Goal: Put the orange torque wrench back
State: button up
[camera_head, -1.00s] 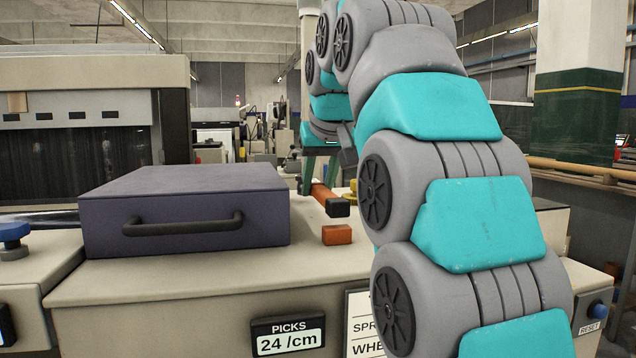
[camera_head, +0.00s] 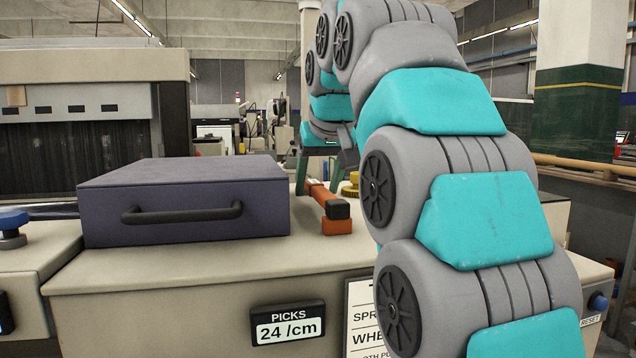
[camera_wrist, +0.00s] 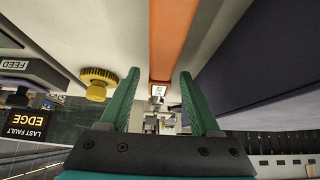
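The orange torque wrench (camera_head: 317,192) lies on the beige machine top, right of the dark box, its black end (camera_head: 338,209) toward me. The black end sits right above a small orange block (camera_head: 337,227) and appears to touch it. My gripper (camera_head: 318,190) points down over the far part of the wrench, partly behind my arm. In the wrist view the orange bar (camera_wrist: 173,40) runs from the top edge to between the green fingertips of my gripper (camera_wrist: 160,76). The fingers stand apart, with a gap left of the bar. The black end is outside the wrist view.
A dark purple-grey box (camera_head: 184,205) with a black handle stands close left of the wrench. A yellow knob (camera_wrist: 98,83) is on the wrench's other side; it also shows in the head view (camera_head: 351,186). The machine's front edge carries a picks display (camera_head: 288,325).

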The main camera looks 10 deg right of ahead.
jog(key=shift+r, duration=0.1)
dwell(0.3)
jog(key=p+v, duration=0.2)
jog(key=v, duration=0.4)
jog(key=shift+s+r, duration=0.15)
jog(key=shift+r, duration=0.1)
jog(key=shift+s+r, duration=0.4)
jog(key=shift+f, duration=0.1)
